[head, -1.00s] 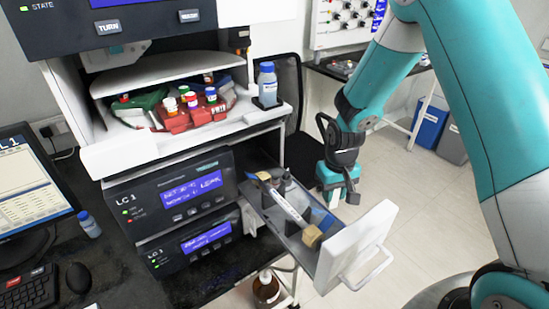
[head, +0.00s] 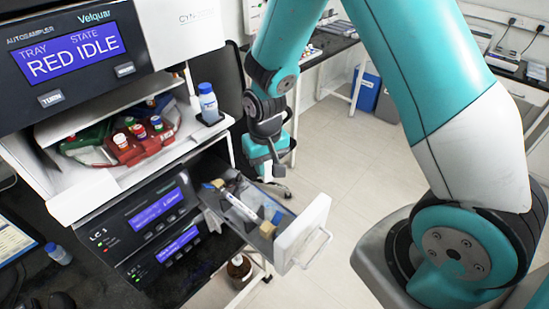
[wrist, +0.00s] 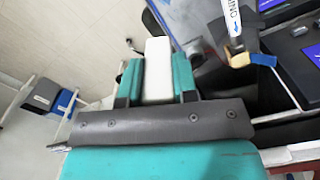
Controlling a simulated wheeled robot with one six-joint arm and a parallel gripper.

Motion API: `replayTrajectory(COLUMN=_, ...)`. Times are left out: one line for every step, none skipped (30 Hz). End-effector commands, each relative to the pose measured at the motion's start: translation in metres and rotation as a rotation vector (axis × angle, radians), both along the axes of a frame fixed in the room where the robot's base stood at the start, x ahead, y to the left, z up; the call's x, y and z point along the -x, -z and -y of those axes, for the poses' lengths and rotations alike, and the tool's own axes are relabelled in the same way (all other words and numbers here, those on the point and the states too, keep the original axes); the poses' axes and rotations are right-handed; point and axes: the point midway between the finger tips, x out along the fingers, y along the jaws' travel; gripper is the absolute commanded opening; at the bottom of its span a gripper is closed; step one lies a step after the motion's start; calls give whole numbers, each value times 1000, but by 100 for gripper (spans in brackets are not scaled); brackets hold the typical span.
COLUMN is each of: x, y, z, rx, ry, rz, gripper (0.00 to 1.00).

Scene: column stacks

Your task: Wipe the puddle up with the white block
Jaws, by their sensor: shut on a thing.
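The white block (wrist: 157,70) sits between the two teal fingers of my gripper (wrist: 156,78) in the wrist view, and the jaws are shut on it. In the head view my gripper (head: 277,166) points down beyond the open drawer, apart from it. The block cannot be made out there. I cannot make out the puddle in either current view.
An open grey drawer (head: 291,246) with a white front juts out below the autosampler, holding a column and small items. A blue-capped bottle (head: 208,104) stands on the ledge above. A brown bottle (head: 239,268) stands low down. Open floor (head: 345,165) lies right.

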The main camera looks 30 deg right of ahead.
Motion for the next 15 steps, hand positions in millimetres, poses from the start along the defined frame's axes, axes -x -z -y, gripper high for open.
replayTrajectory(x=3, y=-23, z=-6, rx=0, ry=1, rz=-1, gripper=14)
replayTrajectory(x=5, y=-29, z=-8, rx=0, ry=5, rz=-1, gripper=14)
replayTrajectory(x=7, y=-34, z=-11, rx=0, ry=9, rz=-2, gripper=14)
replayTrajectory(x=8, y=-38, z=-13, rx=0, ry=10, rz=-1, gripper=14)
replayTrajectory(x=9, y=-41, z=-15, rx=0, ry=13, rz=-1, gripper=14)
replayTrajectory(x=10, y=-44, z=-16, rx=0, ry=16, rz=-1, gripper=14)
replayTrajectory(x=10, y=-46, z=-17, rx=0, ry=18, rz=-1, gripper=14)
replayTrajectory(x=11, y=-47, z=-18, rx=0, ry=19, rz=0, gripper=14)
replayTrajectory(x=11, y=-47, z=-19, rx=0, ry=19, rz=0, gripper=14)
replayTrajectory(x=12, y=-47, z=-20, rx=0, ry=20, rz=0, gripper=14)
replayTrajectory(x=12, y=-46, z=-20, rx=0, ry=20, rz=0, gripper=14)
replayTrajectory(x=12, y=-44, z=-20, rx=0, ry=21, rz=-1, gripper=14)
replayTrajectory(x=12, y=-43, z=-20, rx=0, ry=21, rz=-1, gripper=14)
replayTrajectory(x=12, y=-41, z=-20, rx=0, ry=21, rz=-1, gripper=14)
replayTrajectory(x=12, y=-38, z=-20, rx=0, ry=21, rz=-1, gripper=14)
